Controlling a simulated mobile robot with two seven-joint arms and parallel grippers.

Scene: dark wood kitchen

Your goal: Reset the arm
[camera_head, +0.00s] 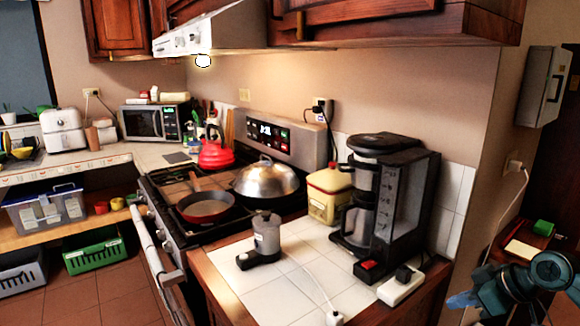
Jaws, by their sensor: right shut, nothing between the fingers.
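My right arm comes in at the lower right corner of the head view, dark grey and teal. Its gripper (464,299) is small in the picture, low beside the right end of the tiled counter. It is shut and holds nothing that I can see. It looks apart from the counter, though the exact gap is hard to judge. My left arm and left gripper are not in view.
A black coffee maker (396,205) and a power strip (401,286) stand near the counter's right edge. A grey grinder (266,238) is on the tiles. The stove holds a red pan (206,205) and a domed lid (266,178). Floor (110,302) shows at lower left.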

